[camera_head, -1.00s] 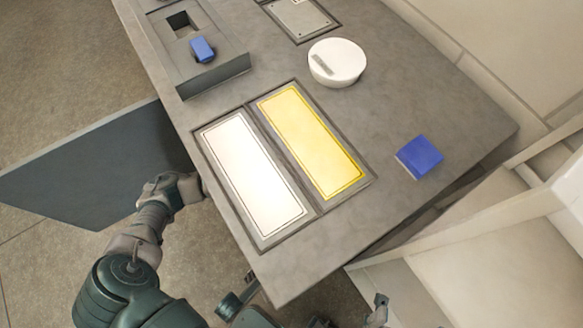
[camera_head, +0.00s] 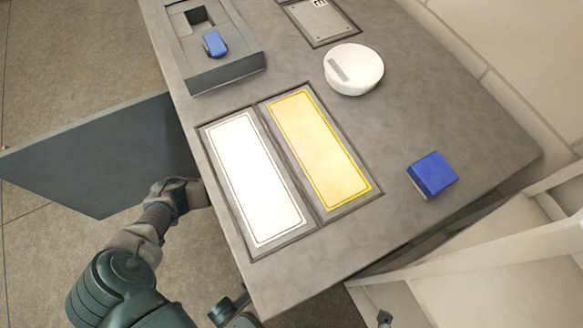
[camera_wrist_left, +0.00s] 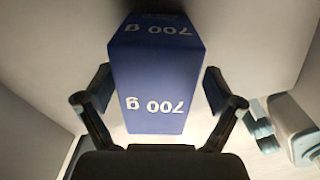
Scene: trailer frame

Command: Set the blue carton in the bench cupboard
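The blue carton (camera_wrist_left: 155,92), marked "700 g", fills the middle of the left wrist view, with its lettering upside down. In the head view my left arm reaches to the bench's left side, beside the open dark cupboard door (camera_head: 100,155); the gripper's fingers and the carton are hidden there. Only a small grey tip, seemingly my right gripper (camera_head: 384,318), shows at the bottom edge.
The grey bench top (camera_head: 390,130) bears a blue block (camera_head: 432,174), a white round container (camera_head: 353,70), a white panel (camera_head: 252,180), a yellow panel (camera_head: 318,150) and a dark tray (camera_head: 225,73) with a small blue piece (camera_head: 215,44). Pale shelving (camera_head: 480,255) stands at right.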

